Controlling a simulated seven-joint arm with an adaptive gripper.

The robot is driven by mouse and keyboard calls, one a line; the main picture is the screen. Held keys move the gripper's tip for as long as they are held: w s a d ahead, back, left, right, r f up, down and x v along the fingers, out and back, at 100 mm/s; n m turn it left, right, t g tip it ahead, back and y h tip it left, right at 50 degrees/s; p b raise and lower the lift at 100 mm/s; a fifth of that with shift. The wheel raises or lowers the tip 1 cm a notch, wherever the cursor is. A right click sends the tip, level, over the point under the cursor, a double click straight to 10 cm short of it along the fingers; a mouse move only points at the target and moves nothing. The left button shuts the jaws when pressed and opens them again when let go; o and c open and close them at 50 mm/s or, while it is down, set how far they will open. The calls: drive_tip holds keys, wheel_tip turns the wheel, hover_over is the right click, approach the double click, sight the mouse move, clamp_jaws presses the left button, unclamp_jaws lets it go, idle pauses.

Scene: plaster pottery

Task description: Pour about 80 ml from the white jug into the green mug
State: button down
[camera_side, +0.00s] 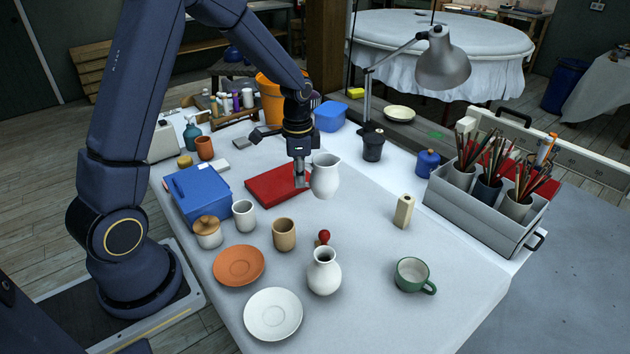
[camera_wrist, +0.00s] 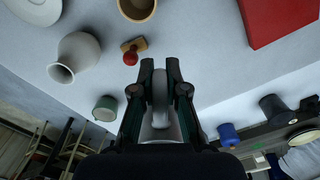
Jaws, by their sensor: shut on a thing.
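The white jug (camera_side: 325,176) is held upright in the air above the back middle of the table. My gripper (camera_side: 301,178) is shut on its handle, at the jug's left side in the side view. In the wrist view my gripper (camera_wrist: 160,72) has its fingers on both sides of the white handle (camera_wrist: 160,90); most of the jug's body is hidden. The green mug (camera_side: 411,276) stands upright on the table at the front right, apart from the jug. It also shows in the wrist view (camera_wrist: 105,108). The jug's contents cannot be seen.
A white vase (camera_side: 324,274) and a red-knobbed stamp (camera_side: 323,237) stand left of the mug. A beige block (camera_side: 403,211) stands behind it. A red book (camera_side: 277,186) lies near the jug. A brush tray (camera_side: 480,215) is at the right. Table between jug and mug is largely clear.

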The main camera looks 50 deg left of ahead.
drive_tip(key=w+d+r+m, duration=0.1)
drive_tip(key=w+d+m, duration=0.2)
drive_tip(key=w+m, duration=0.45)
drive_tip(key=w+d+m, duration=0.3)
drive_tip(key=w+m, duration=0.4)
drive_tip(key=w, duration=0.2)
drive_tip(key=w+d+f+m, duration=0.3)
drive_tip(key=w+d+f, duration=0.1)
drive_tip(key=d+f, duration=0.2)
drive_tip(key=shift+w+f, duration=0.4)
drive_tip(key=shift+f, duration=0.1)
drive_tip(key=shift+d, duration=0.25)
